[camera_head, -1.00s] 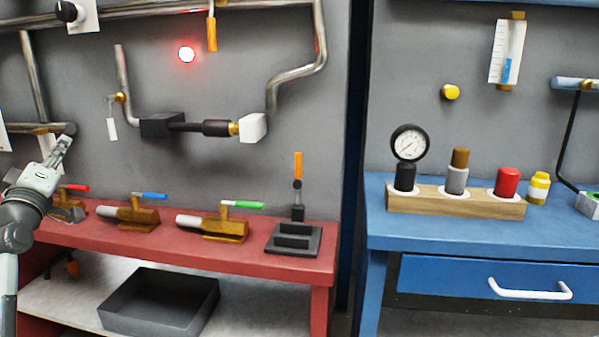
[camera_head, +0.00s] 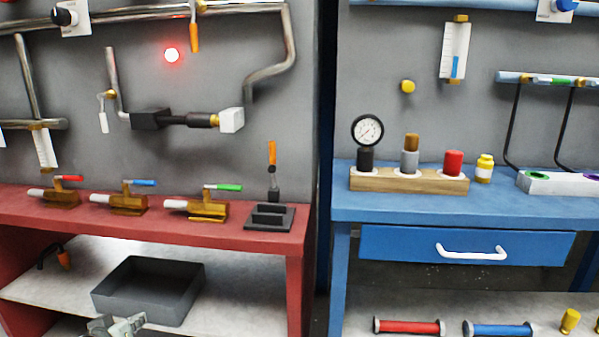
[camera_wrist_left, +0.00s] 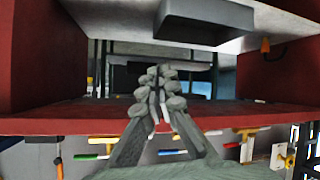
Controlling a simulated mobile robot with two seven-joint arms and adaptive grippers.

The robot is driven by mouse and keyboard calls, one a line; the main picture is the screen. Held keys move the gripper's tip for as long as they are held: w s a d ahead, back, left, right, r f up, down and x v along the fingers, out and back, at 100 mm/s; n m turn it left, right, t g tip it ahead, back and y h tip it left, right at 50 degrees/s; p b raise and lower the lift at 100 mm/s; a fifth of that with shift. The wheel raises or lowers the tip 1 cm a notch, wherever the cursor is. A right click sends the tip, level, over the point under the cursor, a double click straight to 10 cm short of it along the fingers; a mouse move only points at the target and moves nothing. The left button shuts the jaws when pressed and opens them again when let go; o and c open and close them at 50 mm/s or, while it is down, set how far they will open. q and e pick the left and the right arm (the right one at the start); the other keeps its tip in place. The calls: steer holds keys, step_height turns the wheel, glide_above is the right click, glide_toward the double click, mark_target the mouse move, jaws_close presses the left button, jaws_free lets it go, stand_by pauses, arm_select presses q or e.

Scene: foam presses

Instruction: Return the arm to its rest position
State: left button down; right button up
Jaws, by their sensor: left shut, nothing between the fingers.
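My left gripper (camera_head: 115,326) shows at the bottom edge of the head view, low in front of the red bench, overlapping the lower left of the picture below the dark tray. In the left wrist view its fingers (camera_wrist_left: 160,95) meet at the tips, with nothing between them. The gripper is shut and empty. Most of my left arm is outside the head view. My right gripper is in no view.
The red bench (camera_head: 268,243) carries several valves with coloured handles and a black stand (camera_head: 270,217). A dark tray (camera_head: 150,290) lies on its lower shelf. At right stands a blue bench (camera_head: 345,205) with a drawer (camera_head: 400,247). A red light (camera_head: 172,55) glows on the wall.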

arm_select(q)
steer(key=s+d+f+m+g, duration=0.3)
steer(key=s+d+f+g, duration=0.1)
steer(key=s+f, duration=0.7)
steer(key=s+d+f+m+g, duration=0.3)
steer(key=s+d+f, duration=0.4)
steer(key=s+f, duration=0.4)
steer(key=s+g, duration=0.1)
steer(key=s, duration=0.4)
steer(key=shift+s+d+f+g, duration=0.15)
steer(key=shift+s+f+g, duration=0.15)
steer(key=shift+s+g, duration=0.1)
